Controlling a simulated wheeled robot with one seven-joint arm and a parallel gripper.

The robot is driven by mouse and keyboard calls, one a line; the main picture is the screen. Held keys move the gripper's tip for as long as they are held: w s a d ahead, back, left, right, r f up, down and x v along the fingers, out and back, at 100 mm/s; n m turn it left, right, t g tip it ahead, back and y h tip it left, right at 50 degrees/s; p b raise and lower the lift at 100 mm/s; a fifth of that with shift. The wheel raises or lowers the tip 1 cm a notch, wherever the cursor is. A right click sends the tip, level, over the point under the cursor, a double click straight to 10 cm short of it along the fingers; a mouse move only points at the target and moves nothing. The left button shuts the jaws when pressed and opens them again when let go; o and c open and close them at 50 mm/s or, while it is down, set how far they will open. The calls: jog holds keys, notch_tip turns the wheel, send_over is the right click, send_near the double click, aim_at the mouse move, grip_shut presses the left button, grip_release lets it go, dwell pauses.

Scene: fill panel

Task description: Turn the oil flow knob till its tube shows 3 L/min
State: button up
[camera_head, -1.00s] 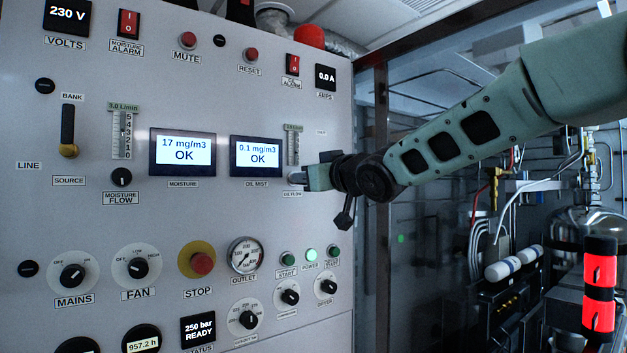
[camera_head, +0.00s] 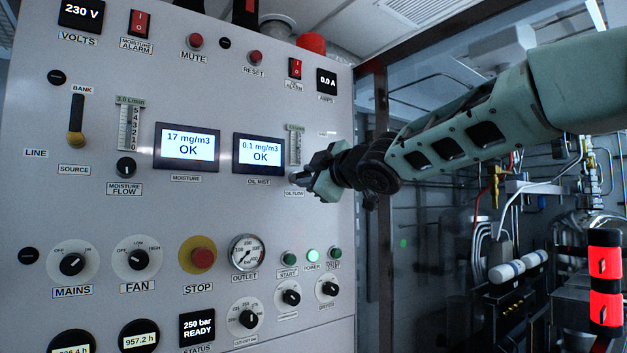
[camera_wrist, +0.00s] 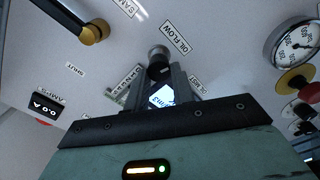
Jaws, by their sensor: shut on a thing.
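The oil flow knob (camera_wrist: 157,56) is a small dark cylinder above the OIL FLOW label, between my fingertips in the wrist view. My gripper (camera_wrist: 159,72) is shut on it; in the head view my gripper (camera_head: 303,180) reaches the panel from the right and mostly covers the knob. The oil flow tube (camera_head: 295,147) is a narrow scale above the knob, partly hidden at its bottom by my gripper. Its reading is too small to make out. It also shows slanted behind the left finger in the wrist view (camera_wrist: 122,86).
The moisture flow tube (camera_head: 128,127), reading 3.0 L/min, and its knob (camera_head: 126,167) are farther left. The oil mist display (camera_head: 259,153) reads 0.1 mg/m3 OK beside the oil tube. Start and power buttons and the outlet gauge (camera_head: 247,253) sit below. The panel's right edge is close.

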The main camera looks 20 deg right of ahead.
jog(key=shift+d+r+n, duration=0.25)
jog(key=shift+d+n, duration=0.15)
jog(key=shift+n, duration=0.5)
jog(key=shift+b, duration=0.3)
jog(key=o, duration=0.9)
jog(key=shift+c, duration=0.2)
jog(key=shift+o, duration=0.6)
jog(key=shift+w+d, duration=0.15)
jog(key=shift+d, duration=0.05)
jog(key=shift+w+a+f, duration=0.1)
jog(key=shift+f, duration=0.05)
jog(key=shift+a, duration=0.3)
